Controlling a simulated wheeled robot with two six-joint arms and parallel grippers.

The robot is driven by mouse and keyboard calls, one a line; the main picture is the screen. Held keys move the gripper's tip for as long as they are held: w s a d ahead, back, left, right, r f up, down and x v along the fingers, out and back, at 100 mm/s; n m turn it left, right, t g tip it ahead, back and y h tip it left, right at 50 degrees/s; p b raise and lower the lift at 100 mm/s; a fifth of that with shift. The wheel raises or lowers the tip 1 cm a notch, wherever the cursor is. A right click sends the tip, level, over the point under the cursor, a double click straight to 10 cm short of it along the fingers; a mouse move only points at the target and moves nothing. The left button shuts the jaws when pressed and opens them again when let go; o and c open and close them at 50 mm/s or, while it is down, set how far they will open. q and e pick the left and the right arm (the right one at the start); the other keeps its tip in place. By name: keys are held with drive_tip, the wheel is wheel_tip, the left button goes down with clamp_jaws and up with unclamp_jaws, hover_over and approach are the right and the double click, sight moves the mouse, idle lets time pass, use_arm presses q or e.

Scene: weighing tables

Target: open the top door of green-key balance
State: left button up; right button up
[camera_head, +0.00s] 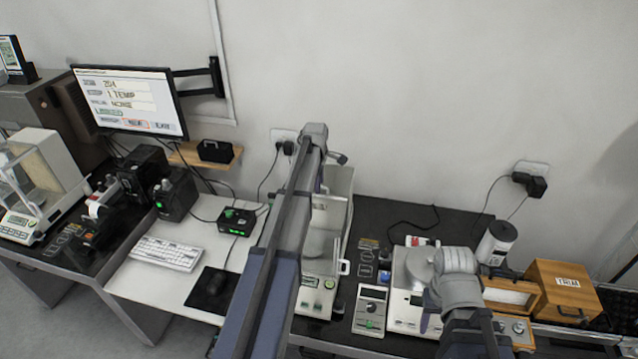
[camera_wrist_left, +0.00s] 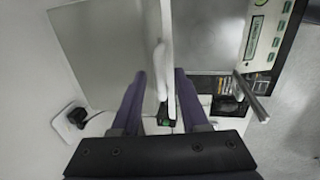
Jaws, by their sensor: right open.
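The green-key balance (camera_head: 317,281) stands mid-table in the head view, with a glass draft shield (camera_head: 335,205) and a green key on its front panel. My left arm crosses in front of it and hides part of the shield. My left gripper (camera_wrist_left: 161,74) shows in the left wrist view, its fingers apart on either side of a white upright handle-like part (camera_wrist_left: 163,50) beside a flat grey panel (camera_wrist_left: 108,45). Whether a finger touches it I cannot tell. My right gripper (camera_head: 425,321) is mostly hidden by its own wrist, over the balance at the right.
A keyboard (camera_head: 167,253) and mouse pad (camera_head: 213,290) lie to the left. The wall is close behind.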

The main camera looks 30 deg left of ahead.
use_arm(q)
drive_tip(key=shift+r, duration=0.15)
wheel_tip(320, 180, up, 7)
drive_tip(key=s+p, duration=0.1)
drive_tip(key=p, duration=0.6)
drive_tip(key=shift+s+d+r+p, duration=0.15)
drive_tip(key=shift+s+r+p, duration=0.1)
drive_tip(key=shift+p, duration=0.1)
drive_tip(key=shift+f, duration=0.1)
drive_tip(key=s+d+f+m+g+b, duration=0.1)
drive_tip(key=s+d+f+m+b, duration=0.45)
drive_tip(key=d, duration=0.45)
drive_tip(key=s+d+f+m+b, duration=0.5)
drive_tip(key=s+d+f+b, duration=0.1)
drive_tip(key=d, duration=0.4)
drive_tip(key=s+d+f+m+b, duration=0.5)
drive_tip(key=s+d+m, duration=0.1)
drive_tip(key=s, duration=0.3)
drive_tip(key=s+d+f+m+g+b, duration=0.1)
drive_tip(key=s+d+f+m+b, duration=0.5)
drive_tip(key=s, duration=0.4)
drive_tip(key=shift+s+d+m+y, duration=0.35)
drive_tip(key=shift+d+m, duration=0.35)
drive_tip(key=shift+m, duration=0.25)
